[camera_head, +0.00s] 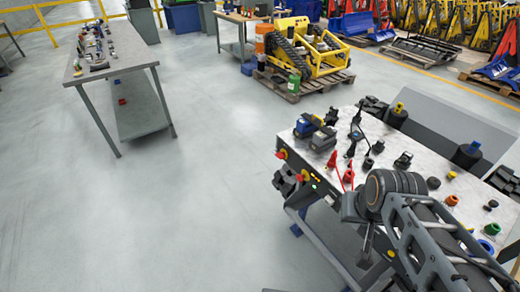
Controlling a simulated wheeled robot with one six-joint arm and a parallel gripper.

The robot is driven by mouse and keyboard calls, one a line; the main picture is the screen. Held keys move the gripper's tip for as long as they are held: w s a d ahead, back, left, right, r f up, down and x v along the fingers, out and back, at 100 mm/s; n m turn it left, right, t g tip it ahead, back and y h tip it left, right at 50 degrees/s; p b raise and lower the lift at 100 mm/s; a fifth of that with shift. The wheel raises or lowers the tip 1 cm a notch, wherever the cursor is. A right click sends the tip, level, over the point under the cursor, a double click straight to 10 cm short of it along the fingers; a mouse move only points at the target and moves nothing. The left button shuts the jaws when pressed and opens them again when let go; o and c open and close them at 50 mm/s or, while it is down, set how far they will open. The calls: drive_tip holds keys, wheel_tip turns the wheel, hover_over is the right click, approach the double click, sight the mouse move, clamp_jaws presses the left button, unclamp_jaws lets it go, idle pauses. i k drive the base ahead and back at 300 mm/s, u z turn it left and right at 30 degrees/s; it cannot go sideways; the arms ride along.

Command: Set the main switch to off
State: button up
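Two small red-and-yellow switches sit on the front left of the workbench (336,160): one at its left corner (281,154) and one a little lower along the front edge (301,177). I cannot tell which is the main switch, and their handle positions are too small to read. My arm reaches in from the lower right, its dark round joint in front of the bench. The end of my arm, with my gripper (366,243), appears as a narrow grey part pointing down near the bench's front edge, right of the switches. Its fingers cannot be made out.
The bench holds blue-and-black devices (314,131), red clamps (332,160) and several coloured knobs. A long grey table (130,62) with small parts stands at the upper left. A yellow tracked machine (318,50) sits on a pallet behind. The floor left of the bench is clear.

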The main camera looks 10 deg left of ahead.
sight(281, 155)
drive_tip(key=u, duration=0.75)
drive_tip(key=i, duration=0.8)
drive_tip(key=u, duration=1)
drive_tip(key=i, duration=0.25)
drive_tip(key=u, duration=0.25)
